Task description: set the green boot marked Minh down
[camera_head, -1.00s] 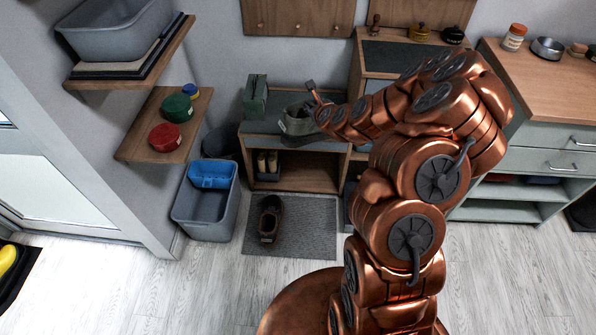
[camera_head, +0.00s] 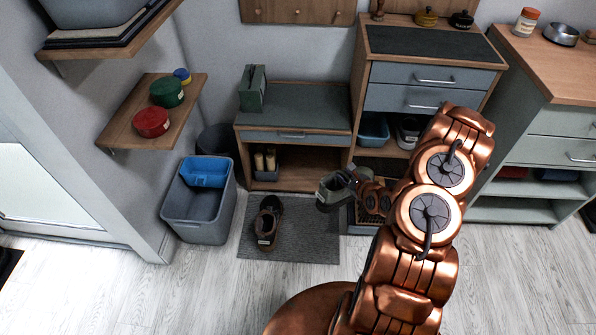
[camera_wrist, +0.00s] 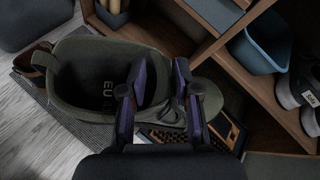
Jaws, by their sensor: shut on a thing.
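The green boot (camera_head: 332,191) is held in the air by my gripper (camera_head: 352,181), in front of the low bench and above the right edge of the grey mat. In the wrist view the boot (camera_wrist: 85,62) fills the middle, its opening facing the camera and letters "EU" showing inside. My gripper's fingers (camera_wrist: 155,95) are shut on its laced side. The name Minh cannot be read in these frames. A brown shoe (camera_head: 267,220) with a white label stands on the grey mat (camera_head: 303,238), left of the held boot.
A low bench (camera_head: 295,119) with a green box on top stands behind. Right of it, a cabinet's lower shelf holds a blue tub (camera_head: 373,131) and a shoe. A grey bin (camera_head: 203,218) stands left of the mat. The mat's right part is clear.

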